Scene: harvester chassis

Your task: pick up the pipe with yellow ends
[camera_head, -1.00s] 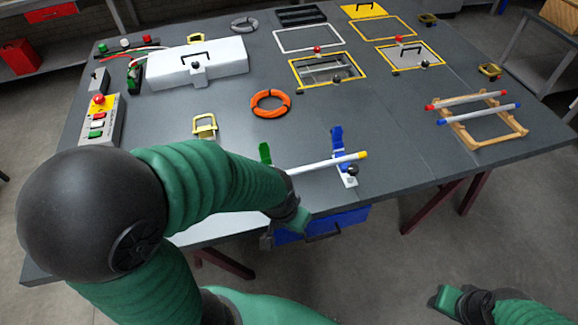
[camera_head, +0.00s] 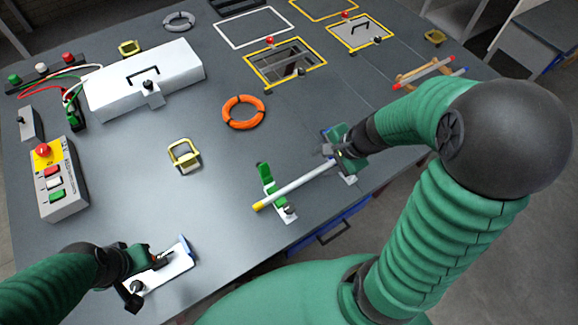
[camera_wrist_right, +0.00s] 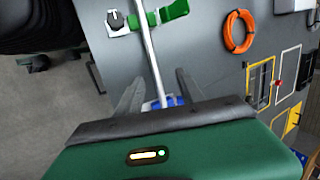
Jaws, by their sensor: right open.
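The pipe (camera_head: 300,182) is white with a yellow near end. It lies across a green-clipped bracket (camera_head: 267,182) and runs toward a blue-clipped bracket (camera_head: 328,134), where my right gripper (camera_head: 329,151) covers its far end. In the right wrist view the pipe (camera_wrist_right: 150,45) runs between the two spread fingers of my right gripper (camera_wrist_right: 160,76). The fingers are open and show gaps on both sides of the pipe. My left gripper (camera_head: 162,259) is at the lower left, over a white plate with a blue clip (camera_head: 175,270), away from the pipe. Its fingers are unclear.
An orange ring (camera_head: 243,112) and a yellow-framed latch (camera_head: 184,156) lie behind the pipe. A white box (camera_head: 145,80) and a button panel (camera_head: 55,180) stand at the left. A wooden rack (camera_head: 425,72) is at the right. The middle of the table is mostly clear.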

